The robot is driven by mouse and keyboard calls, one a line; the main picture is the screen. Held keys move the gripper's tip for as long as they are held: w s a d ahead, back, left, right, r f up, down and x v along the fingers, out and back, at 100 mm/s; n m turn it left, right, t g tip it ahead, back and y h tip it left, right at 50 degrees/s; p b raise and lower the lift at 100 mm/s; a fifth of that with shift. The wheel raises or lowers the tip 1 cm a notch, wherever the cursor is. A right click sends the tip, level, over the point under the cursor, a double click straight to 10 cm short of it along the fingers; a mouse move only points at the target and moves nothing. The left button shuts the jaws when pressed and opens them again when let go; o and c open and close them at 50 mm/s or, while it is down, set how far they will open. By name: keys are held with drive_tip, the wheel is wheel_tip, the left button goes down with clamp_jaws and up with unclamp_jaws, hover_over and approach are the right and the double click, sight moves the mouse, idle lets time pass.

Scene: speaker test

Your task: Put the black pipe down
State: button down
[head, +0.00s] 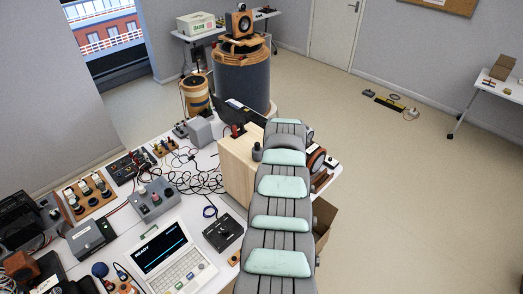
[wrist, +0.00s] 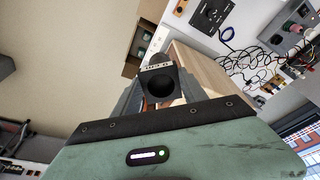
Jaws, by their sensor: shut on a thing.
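The black pipe (wrist: 160,88) shows in the wrist view as a short dark tube with a round opening facing the camera. A pale label with dark print is at its upper edge. My gripper (wrist: 157,98) is shut on it, with grey fingers on both sides. The pipe is beside the pale wooden box (wrist: 199,76) in this view; whether they touch, I cannot tell. In the head view my own arm covers the gripper, and I cannot make out the held pipe there. The wooden box (head: 238,172) stands on the white table, left of my arm.
A small dark cylinder (head: 257,151) shows at the wooden box's right edge. Tangled cables (head: 196,178), a laptop (head: 168,255) and a black control box (head: 222,233) crowd the white table. A cardboard box (head: 325,217) is right of my arm. The floor at right is mostly clear.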

drive_tip(key=shift+d, duration=0.15)
drive_tip(key=shift+s+r, duration=0.15)
drive_tip(key=shift+r, duration=0.1)
drive_tip(key=shift+s+d, duration=0.15)
drive_tip(key=shift+s, duration=0.1)
drive_tip(key=shift+s+r, duration=0.25)
drive_tip(key=shift+s, duration=0.15)
drive_tip(key=shift+w+r, duration=0.15)
drive_tip(key=shift+w, duration=0.3)
